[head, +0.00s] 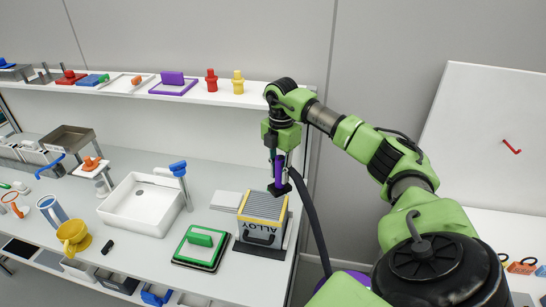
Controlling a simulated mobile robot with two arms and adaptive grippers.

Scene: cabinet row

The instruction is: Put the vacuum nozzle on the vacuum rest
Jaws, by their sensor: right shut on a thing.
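My right gripper (279,152) is shut on the purple vacuum nozzle (279,172), which is upright with a dark foot at its lower end. A black hose runs from beside the nozzle down past the counter's right edge. The nozzle's foot shows just above the back right part of the box marked ALLOY (262,230); I cannot tell whether they touch. I cannot tell for sure which thing is the vacuum rest. My left gripper is not in view.
A green-framed block (200,246) and a pale slab (226,200) lie left of the box. Further left are a white sink (140,204) with a blue-topped tap and a yellow cup (74,236). A shelf (130,93) with coloured pieces runs behind.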

